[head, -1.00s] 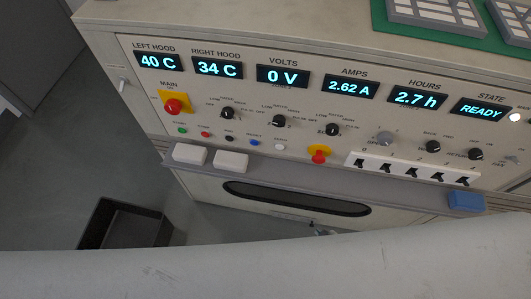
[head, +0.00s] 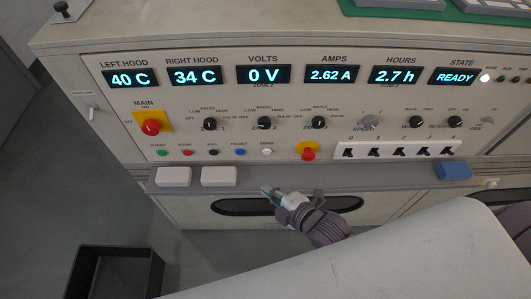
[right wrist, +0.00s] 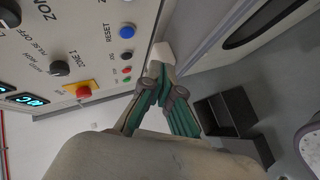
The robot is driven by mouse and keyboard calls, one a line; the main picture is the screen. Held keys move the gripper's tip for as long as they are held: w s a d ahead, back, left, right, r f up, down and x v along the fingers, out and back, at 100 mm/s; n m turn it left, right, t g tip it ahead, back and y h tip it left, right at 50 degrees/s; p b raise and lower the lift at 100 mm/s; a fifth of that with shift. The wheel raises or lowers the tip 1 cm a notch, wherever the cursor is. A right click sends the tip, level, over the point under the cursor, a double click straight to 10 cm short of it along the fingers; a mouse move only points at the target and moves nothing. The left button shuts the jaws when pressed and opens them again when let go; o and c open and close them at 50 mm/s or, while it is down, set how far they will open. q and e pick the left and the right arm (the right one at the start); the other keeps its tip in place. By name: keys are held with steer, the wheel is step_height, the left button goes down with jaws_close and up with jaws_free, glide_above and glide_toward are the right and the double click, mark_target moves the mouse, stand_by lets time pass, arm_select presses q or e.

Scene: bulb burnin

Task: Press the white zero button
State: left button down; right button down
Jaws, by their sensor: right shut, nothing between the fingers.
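The white zero button (head: 266,152) is the small white one at the right end of the row of coloured buttons on the panel. My right gripper (head: 268,191) is below it, in front of the grey ledge, with its fingers pointing up and left. It is shut and empty, apart from the button. In the right wrist view its closed green-grey fingers (right wrist: 155,68) are near the lower buttons, including the blue reset button (right wrist: 127,31). My left gripper is not in view.
Blue (head: 239,152), black, red and green buttons sit left of the white one. A red knob on yellow (head: 308,152) is to its right. White blocks (head: 218,176) and a blue block (head: 454,171) lie on the ledge (head: 365,176). A dark bin (head: 117,252) stands on the floor.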

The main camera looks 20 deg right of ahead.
mark_target(267, 151)
steer(key=w, duration=0.2)
steer(key=w+d+b, duration=0.1)
steer(key=w, duration=0.1)
steer(key=w+d+b, duration=0.1)
steer(key=w, duration=0.1)
steer(key=shift+w, duration=0.4)
steer(key=shift+w+d, duration=0.25)
steer(key=shift+w, duration=0.6)
stand_by(0.7)
steer(key=shift+w+d, duration=0.1)
steer(key=shift+w, duration=0.25)
